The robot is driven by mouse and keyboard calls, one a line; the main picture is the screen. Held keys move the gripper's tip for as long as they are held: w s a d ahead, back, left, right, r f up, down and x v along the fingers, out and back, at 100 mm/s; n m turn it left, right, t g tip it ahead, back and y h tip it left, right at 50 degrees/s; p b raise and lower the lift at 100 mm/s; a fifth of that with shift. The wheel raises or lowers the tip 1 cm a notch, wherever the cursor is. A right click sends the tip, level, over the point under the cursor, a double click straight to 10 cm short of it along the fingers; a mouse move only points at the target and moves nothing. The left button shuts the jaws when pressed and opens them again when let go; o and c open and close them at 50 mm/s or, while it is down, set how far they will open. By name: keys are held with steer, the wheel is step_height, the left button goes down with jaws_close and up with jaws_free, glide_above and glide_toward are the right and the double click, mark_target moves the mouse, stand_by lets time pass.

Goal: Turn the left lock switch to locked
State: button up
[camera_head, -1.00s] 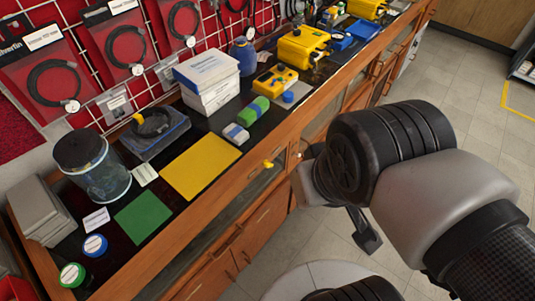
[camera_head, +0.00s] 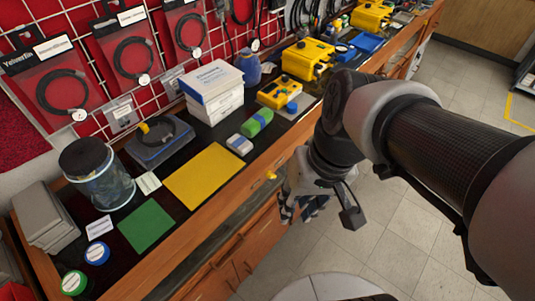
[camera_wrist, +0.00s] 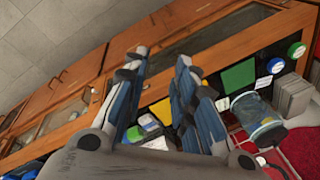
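Yellow devices, one nearer (camera_head: 279,93) and one larger (camera_head: 307,58), stand further along the bench. No lock switch can be made out clearly on them. My gripper (camera_head: 298,212) hangs in front of the bench, below and to the right of the knob, apart from it. In the wrist view my gripper (camera_wrist: 162,57) has its two fingers spread, with nothing between them.
The bench holds a yellow mat (camera_head: 204,175), a green mat (camera_head: 147,226), a lidded jar (camera_head: 98,175), white boxes (camera_head: 214,92) and a green-and-blue block (camera_head: 257,122). Packaged cables hang on the red wall behind. The floor (camera_head: 405,215) to the right is open.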

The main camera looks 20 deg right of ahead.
steer(key=shift+o, duration=0.2)
steer(key=w+f+m+g+y, duration=0.2)
steer(key=w+f+m+y, duration=0.1)
steer(key=w+f+y, duration=0.3)
steer(key=shift+w+d+f+m+y+p, duration=0.2)
steer(key=shift+w+d+m+y+p, duration=0.1)
steer(key=shift+p, duration=0.15)
steer(key=w+d+f+m+t+y, duration=0.3)
steer(key=w+d+f+m+y, duration=0.25)
steer(key=f, duration=0.25)
steer(key=m+t+h+p, duration=0.2)
steer(key=m+t+h, duration=0.2)
steer(key=m+t, duration=0.75)
glide_toward(274, 177)
steer(key=w+a, duration=0.2)
steer(key=w+a+n+b, duration=0.1)
steer(key=w, duration=0.2)
steer(key=w+a+n+t+b, duration=0.1)
steer(key=w+a, duration=0.1)
steer(key=shift+w+a+f, duration=0.25)
steer(key=shift+a+f, duration=0.1)
steer(key=shift+f, duration=0.05)
steer(key=shift+c, duration=0.2)
jaws_close()
